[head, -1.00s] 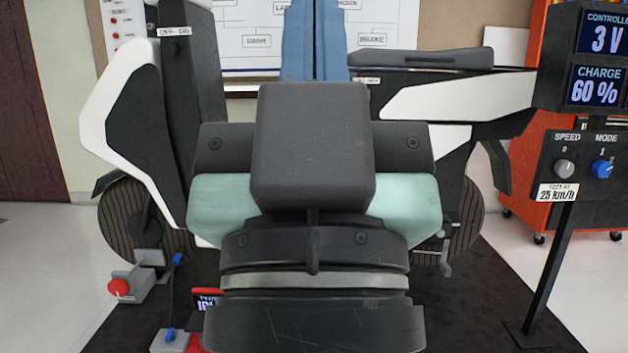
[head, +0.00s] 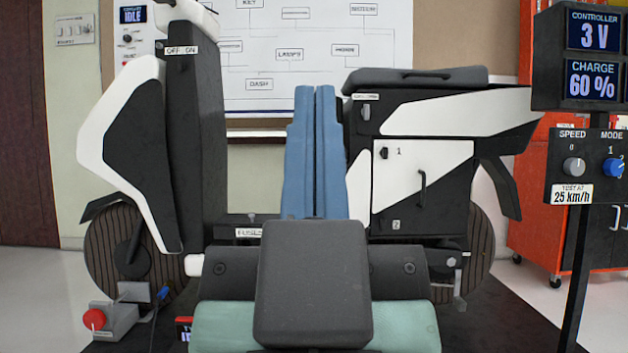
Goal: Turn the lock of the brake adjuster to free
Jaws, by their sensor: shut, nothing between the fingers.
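My gripper (head: 316,92) shows from behind in the middle of the head view. Its two long blue fingers lie side by side, shut, with nothing seen between them. They point up and away, in front of the scooter's open middle. The brake adjuster and its lock are not clearly labelled in view. A small metal bracket with a hanging link (head: 459,285) shows by the rear wheel at the right, apart from my gripper; I cannot tell whether it is the adjuster. My own arm hides part of the scooter's low middle.
The white and black scooter (head: 420,187) stands across the view. A grey box (head: 121,322) with a red knob (head: 94,319) sits low at the left. A post with displays (head: 595,60) and speed and mode knobs (head: 592,167) stands at the right, before an orange cabinet (head: 535,225).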

